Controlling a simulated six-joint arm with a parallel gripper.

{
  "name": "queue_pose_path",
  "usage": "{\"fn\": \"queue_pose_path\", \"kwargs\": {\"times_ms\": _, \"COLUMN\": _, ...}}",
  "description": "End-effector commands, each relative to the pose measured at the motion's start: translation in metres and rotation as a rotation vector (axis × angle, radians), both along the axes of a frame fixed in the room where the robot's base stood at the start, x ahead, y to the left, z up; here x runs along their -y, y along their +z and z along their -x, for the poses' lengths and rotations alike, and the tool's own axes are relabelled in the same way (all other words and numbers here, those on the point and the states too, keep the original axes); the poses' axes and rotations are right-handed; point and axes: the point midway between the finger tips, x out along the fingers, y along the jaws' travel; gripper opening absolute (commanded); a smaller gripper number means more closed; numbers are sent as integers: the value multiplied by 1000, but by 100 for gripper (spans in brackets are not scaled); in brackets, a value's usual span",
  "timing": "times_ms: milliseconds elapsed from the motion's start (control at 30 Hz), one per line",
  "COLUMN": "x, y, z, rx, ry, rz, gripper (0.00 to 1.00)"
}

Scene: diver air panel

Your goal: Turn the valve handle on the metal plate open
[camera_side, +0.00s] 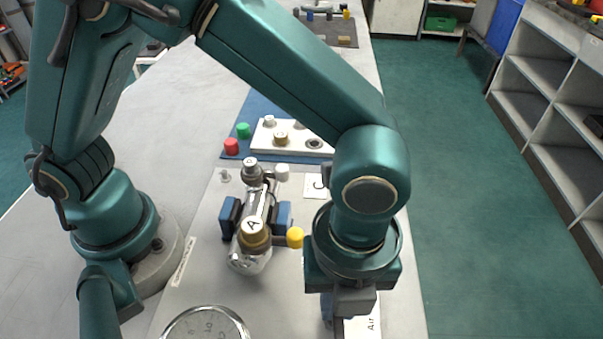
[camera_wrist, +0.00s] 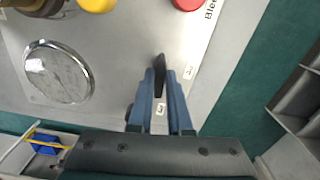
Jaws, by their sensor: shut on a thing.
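My gripper (camera_wrist: 160,82) is shut on the dark valve handle (camera_wrist: 159,64) in the wrist view. Its blue fingers stand on either side of the handle, which points up in that picture, and they hide its lower part. The handle is above the grey metal plate (camera_wrist: 118,40), near small white labels. In the side view my gripper (camera_side: 335,312) is low at the right part of the plate (camera_side: 203,262), next to a label reading "Air". The wrist hides the handle there.
A round gauge (camera_wrist: 58,72) lies left of my gripper in the wrist view. Yellow (camera_wrist: 97,4) and red (camera_wrist: 187,4) knobs are at the top. In the side view a metal fitting with a brass knob marked A (camera_side: 254,230) stands left of my wrist.

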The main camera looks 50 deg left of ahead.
Motion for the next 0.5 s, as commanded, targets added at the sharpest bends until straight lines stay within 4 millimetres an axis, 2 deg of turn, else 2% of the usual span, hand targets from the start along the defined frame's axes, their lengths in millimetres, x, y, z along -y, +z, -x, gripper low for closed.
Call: {"fn": "queue_pose_path", "kwargs": {"times_ms": 500, "x": 0, "y": 1, "z": -1, "rx": -1, "ry": 463, "rz": 0, "gripper": 0}}
